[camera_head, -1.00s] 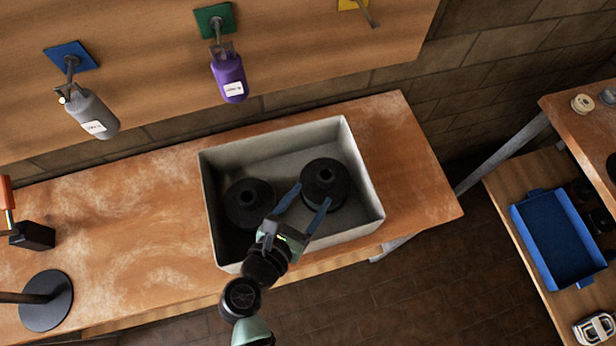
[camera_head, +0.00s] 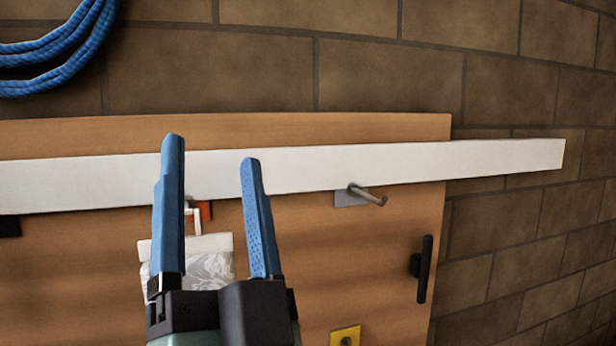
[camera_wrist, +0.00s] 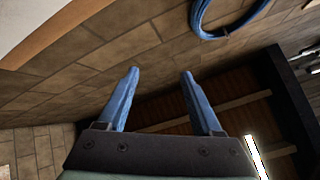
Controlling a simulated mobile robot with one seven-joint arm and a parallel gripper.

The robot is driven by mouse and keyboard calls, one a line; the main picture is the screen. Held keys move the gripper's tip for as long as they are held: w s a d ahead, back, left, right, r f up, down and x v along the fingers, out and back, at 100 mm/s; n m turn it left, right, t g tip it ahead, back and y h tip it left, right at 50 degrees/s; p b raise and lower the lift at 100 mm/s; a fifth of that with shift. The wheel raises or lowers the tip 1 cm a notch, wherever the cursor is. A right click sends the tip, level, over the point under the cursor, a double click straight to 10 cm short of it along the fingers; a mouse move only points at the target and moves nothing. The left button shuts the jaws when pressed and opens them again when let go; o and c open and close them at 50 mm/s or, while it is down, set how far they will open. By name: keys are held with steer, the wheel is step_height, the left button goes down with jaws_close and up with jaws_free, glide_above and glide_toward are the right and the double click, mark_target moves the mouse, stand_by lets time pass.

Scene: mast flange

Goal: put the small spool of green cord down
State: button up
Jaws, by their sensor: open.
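No small spool of green cord shows in either view. My gripper (camera_head: 212,152) is raised in front of the wooden wall board, its two blue fingers apart with nothing between them. In the wrist view my gripper (camera_wrist: 160,73) is also open and empty, pointing towards the brick wall.
A wooden board (camera_head: 400,250) on the brick wall carries a long white bar (camera_head: 480,160), a metal peg (camera_head: 367,194), a black handle (camera_head: 425,269) and a yellow plate (camera_head: 345,336). A clear bag (camera_head: 210,268) hangs behind my fingers. Blue rope (camera_head: 60,55) hangs at upper left.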

steer(key=s+d+r+n+t+h, duration=0.1)
steer(key=s+d+r+n+h, duration=0.1)
steer(key=d+r+h, duration=0.4)
steer(key=shift+s+d+r+n+h, duration=0.25)
steer(key=shift+s+d+n+h, duration=0.15)
steer(key=shift+s+h, duration=0.55)
steer(key=shift+w, duration=0.15)
